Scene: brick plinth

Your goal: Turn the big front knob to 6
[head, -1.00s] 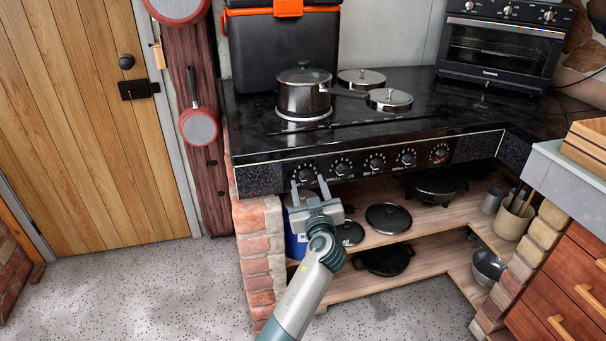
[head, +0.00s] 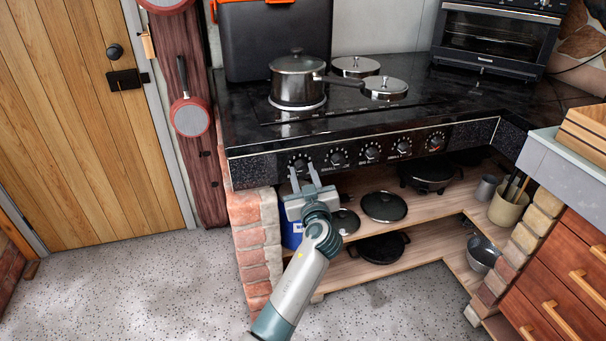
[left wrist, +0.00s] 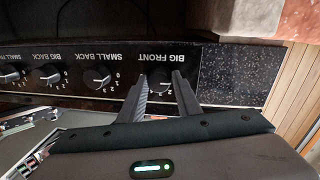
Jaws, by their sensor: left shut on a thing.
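The big front knob (head: 299,160) is the leftmost black dial on the stove's front panel in the head view. In the left wrist view the same knob (left wrist: 161,84) shows under upside-down "BIG FRONT" lettering. My left gripper (head: 302,170) reaches up to it from below, one finger on each side. In the left wrist view the left gripper (left wrist: 160,80) is shut on the knob, its fingers hiding part of the dial. I cannot read which number the knob points to. My right gripper is in neither view.
More knobs (head: 371,151) continue to the right along the panel. A dark pot (head: 297,82) stands on the cooktop above. Shelves below hold pans and lids, including a black pan (head: 380,247). A brick pillar (head: 257,240) stands left of my gripper.

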